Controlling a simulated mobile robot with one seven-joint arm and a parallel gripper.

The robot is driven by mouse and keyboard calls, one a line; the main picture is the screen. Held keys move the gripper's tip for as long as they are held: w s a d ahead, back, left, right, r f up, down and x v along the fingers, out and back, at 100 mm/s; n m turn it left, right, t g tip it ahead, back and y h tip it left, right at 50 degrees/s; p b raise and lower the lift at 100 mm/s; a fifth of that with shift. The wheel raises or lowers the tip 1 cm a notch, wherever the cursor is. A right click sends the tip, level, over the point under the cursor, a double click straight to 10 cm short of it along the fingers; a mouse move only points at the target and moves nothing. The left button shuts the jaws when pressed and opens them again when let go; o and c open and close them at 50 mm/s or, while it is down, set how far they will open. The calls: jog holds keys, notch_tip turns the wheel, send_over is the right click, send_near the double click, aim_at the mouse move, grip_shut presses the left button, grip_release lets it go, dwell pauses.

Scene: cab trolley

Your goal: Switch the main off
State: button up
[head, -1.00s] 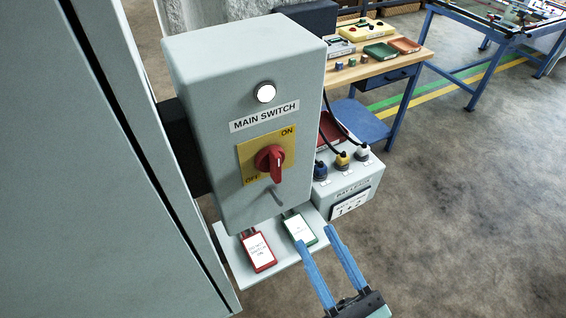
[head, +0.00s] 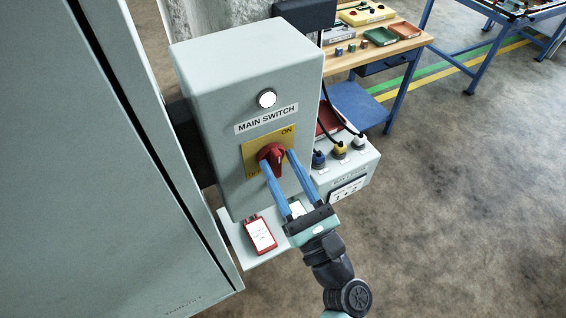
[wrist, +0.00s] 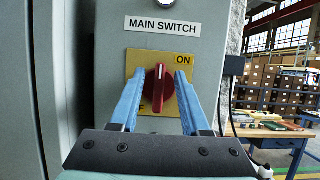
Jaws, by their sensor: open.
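The main switch is a red rotary knob (head: 271,156) on a yellow plate (head: 250,150) on the front of a grey box (head: 215,130). In the wrist view the knob (wrist: 160,92) stands upright with its white mark at the top. ON is readable at the plate's upper right; the OFF corner is mostly covered by a finger. My gripper (head: 278,161) is open, its two blue fingers on either side of the knob. In the wrist view the gripper (wrist: 160,76) also straddles it; I cannot tell whether the fingers touch it.
A round white lamp (head: 267,98) above the MAIN SWITCH label looks lit. A red-framed tag (head: 261,235) lies on the shelf below the box. A smaller grey box with coloured plugs (head: 350,165) stands at the right. A tall grey cabinet (head: 80,150) fills the left.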

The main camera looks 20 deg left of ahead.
grip_shut()
jog(key=shift+f+n+b, duration=0.1)
jog(key=shift+n+b, duration=0.3)
jog(key=n+g+y+b, duration=0.1)
jog(key=n+g+b, duration=0.1)
jog(key=n+b, duration=0.1)
jog(key=shift+f+n, duration=0.15)
jog(key=shift+n, duration=0.25)
jog(key=n+g+b, duration=0.2)
jog(key=n, duration=0.1)
jog(key=n+g+y+b, duration=0.1)
jog(key=n+b, duration=0.1)
jog(key=n, duration=0.2)
jog(key=shift+s+a+g, duration=0.15)
jog(key=shift+s+g, duration=0.05)
jog(key=shift+g, duration=0.2)
jog(key=n+g+b, duration=0.1)
jog(key=n, duration=0.2)
jog(key=n+g+h+b, duration=0.1)
jog(key=n+b, duration=0.1)
jog(key=n, duration=0.2)
jog(key=n+g+h+b, duration=0.1)
jog(key=n+b, duration=0.1)
jog(key=n, duration=0.1)
jog(key=shift+s+a+f+n, duration=0.1)
jog(key=shift+f+n, duration=0.05)
jog(key=shift+n, duration=0.25)
grip_release()
